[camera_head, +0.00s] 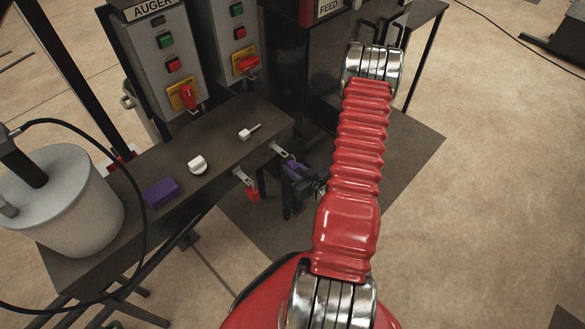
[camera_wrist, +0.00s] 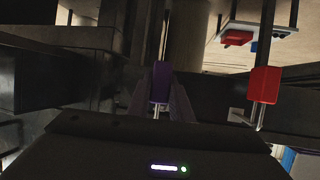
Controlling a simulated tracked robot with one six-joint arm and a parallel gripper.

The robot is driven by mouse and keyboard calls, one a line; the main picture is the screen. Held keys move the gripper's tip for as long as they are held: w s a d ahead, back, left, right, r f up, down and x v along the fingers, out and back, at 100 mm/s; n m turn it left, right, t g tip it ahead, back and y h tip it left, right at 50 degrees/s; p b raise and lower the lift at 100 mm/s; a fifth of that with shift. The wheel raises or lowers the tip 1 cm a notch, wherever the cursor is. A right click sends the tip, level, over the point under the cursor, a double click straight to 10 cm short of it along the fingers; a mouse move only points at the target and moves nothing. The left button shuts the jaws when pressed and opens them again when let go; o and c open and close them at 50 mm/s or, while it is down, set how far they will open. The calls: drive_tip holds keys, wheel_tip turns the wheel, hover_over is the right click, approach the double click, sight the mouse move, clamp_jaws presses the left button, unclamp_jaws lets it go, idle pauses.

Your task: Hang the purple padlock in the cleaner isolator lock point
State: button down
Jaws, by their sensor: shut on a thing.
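The purple padlock (camera_head: 292,167) is held in my gripper (camera_head: 304,181), just off the table's front edge by a metal hasp (camera_head: 279,150). In the head view, I cannot tell whether its shackle touches that hasp. That second box's label is out of view, so I cannot identify the cleaner isolator.
A red padlock (camera_head: 252,193) hangs from another hasp on the table (camera_head: 225,150) edge; it is close by in the wrist view (camera_wrist: 264,84). A purple block (camera_head: 161,192), white knob (camera_head: 198,165), small grey key-like piece (camera_head: 250,131) and large pot (camera_head: 70,205) are on the table.

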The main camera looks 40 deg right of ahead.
sight(298, 172)
drive_tip(key=shift+s, duration=1.5)
drive_tip(key=shift+r, duration=0.1)
